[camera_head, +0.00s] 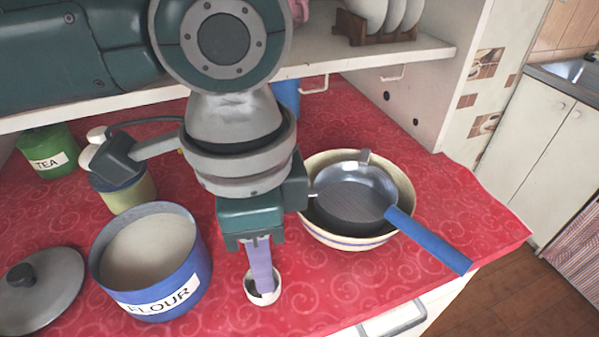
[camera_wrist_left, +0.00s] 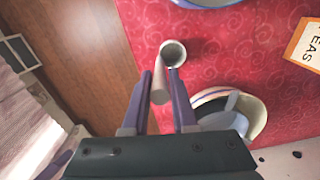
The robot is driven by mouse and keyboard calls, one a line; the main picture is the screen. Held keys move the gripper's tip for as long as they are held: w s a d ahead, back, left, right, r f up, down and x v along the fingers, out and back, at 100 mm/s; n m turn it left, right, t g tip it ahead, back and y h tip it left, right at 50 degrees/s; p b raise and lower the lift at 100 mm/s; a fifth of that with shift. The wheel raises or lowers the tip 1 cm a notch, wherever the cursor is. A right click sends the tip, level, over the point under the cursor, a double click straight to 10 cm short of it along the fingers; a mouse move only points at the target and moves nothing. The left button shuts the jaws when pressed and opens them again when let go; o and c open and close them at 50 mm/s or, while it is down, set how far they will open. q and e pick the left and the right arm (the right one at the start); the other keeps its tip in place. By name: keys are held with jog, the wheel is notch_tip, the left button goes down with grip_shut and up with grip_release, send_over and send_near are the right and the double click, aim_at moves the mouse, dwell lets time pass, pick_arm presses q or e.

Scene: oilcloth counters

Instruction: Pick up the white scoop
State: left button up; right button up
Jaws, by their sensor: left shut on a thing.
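The white scoop (camera_head: 263,300) is at the front of the red counter, with its round cup showing below my left gripper (camera_head: 262,282). In the left wrist view the scoop's cup (camera_wrist_left: 173,54) lies just beyond the fingertips. Its pale handle runs back between the two purple fingers of my left gripper (camera_wrist_left: 162,76), which is shut on it. I cannot tell whether the cup still touches the cloth. My right gripper is not in view.
A blue flour canister (camera_head: 150,303) stands open just left of the scoop. A grey lid (camera_head: 42,290) lies further left. A cream bowl (camera_head: 330,237) holds a blue-handled pan (camera_head: 430,240) on the right. Tea (camera_head: 48,150) and other containers stand behind. The counter's front edge is close.

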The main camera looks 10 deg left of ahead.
pick_arm(q)
grip_shut()
notch_tip(320, 180, up, 20)
jog(key=p, duration=0.2)
dwell(0.4)
dwell(0.3)
